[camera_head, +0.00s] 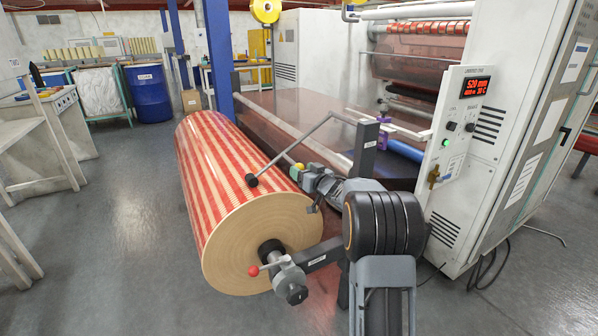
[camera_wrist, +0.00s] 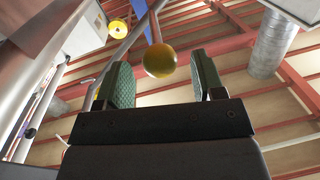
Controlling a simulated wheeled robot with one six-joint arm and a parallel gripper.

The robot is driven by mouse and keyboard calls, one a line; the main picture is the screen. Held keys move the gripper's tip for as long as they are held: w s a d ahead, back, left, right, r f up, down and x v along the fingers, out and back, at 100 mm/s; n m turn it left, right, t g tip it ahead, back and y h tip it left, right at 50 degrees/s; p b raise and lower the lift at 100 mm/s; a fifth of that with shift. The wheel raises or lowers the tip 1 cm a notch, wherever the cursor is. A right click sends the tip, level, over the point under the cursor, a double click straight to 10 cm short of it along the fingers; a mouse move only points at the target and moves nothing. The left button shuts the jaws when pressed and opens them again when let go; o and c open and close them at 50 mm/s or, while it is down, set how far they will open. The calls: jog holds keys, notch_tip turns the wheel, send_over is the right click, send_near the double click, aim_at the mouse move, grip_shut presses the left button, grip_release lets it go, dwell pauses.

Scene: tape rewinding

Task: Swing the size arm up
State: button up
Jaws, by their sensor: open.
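The size arm (camera_head: 290,146) is a bent grey rod. Its black end roller (camera_head: 252,181) rests on or just above the top of the large red-and-cream striped roll (camera_head: 222,165). Its other end meets a dark upright post (camera_head: 366,148). A yellow ball knob (camera_head: 299,166) shows close to my gripper (camera_head: 306,175); how it joins the size arm is unclear. In the wrist view the yellow knob (camera_wrist: 159,60) stands between the two green-padded fingers of my gripper (camera_wrist: 165,82), with a gap on each side. The gripper is open.
A red-knobbed lever (camera_head: 254,271) sits at the roll's shaft end. The control cabinet (camera_head: 462,130) with a lit red display stands to the right. A blue column (camera_head: 219,60) rises behind the roll. Grey floor (camera_head: 125,225) is clear to the left.

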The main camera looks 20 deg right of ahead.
jog(key=shift+x, duration=1.25)
jog(key=shift+c, duration=0.3)
grip_shut()
